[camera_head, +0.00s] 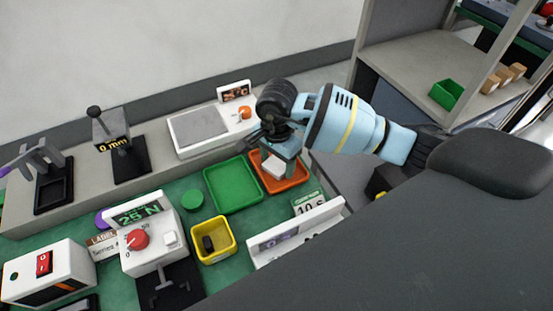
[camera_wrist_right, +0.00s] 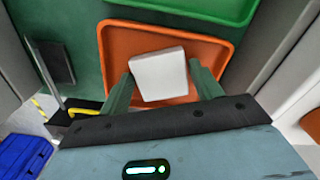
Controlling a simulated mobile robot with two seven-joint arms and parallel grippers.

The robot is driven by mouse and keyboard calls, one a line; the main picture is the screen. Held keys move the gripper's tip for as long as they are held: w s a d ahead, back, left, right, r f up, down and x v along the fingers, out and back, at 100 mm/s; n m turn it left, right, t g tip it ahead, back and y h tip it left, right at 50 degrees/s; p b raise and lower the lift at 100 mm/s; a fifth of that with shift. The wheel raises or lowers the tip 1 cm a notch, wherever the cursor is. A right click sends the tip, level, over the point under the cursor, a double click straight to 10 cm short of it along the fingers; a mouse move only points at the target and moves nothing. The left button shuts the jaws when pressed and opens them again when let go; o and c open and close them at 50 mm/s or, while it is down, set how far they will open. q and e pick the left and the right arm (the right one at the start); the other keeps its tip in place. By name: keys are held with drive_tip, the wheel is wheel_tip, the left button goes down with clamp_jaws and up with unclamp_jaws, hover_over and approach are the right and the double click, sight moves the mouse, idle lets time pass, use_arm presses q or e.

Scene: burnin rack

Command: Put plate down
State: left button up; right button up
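The plate is a small white square block; it shows in the head view (camera_head: 275,167) and in the wrist view (camera_wrist_right: 158,75). My right gripper (camera_head: 279,157) reaches in from the right over the orange tray (camera_head: 297,181). I cannot tell whether the plate touches the tray floor. My left gripper is not in view.
A green tray (camera_head: 233,199) lies left of the orange one. A yellow bin (camera_head: 203,255) with a dark piece, a dial box (camera_head: 152,247) and a white stand (camera_head: 290,236) are nearer. A shelf (camera_head: 400,62) stands at right.

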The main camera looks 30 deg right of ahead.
sight(277, 165)
drive_tip(key=shift+o, duration=1.1)
wheel_tip(277, 165, up, 12)
drive_tip(key=shift+r, duration=0.2)
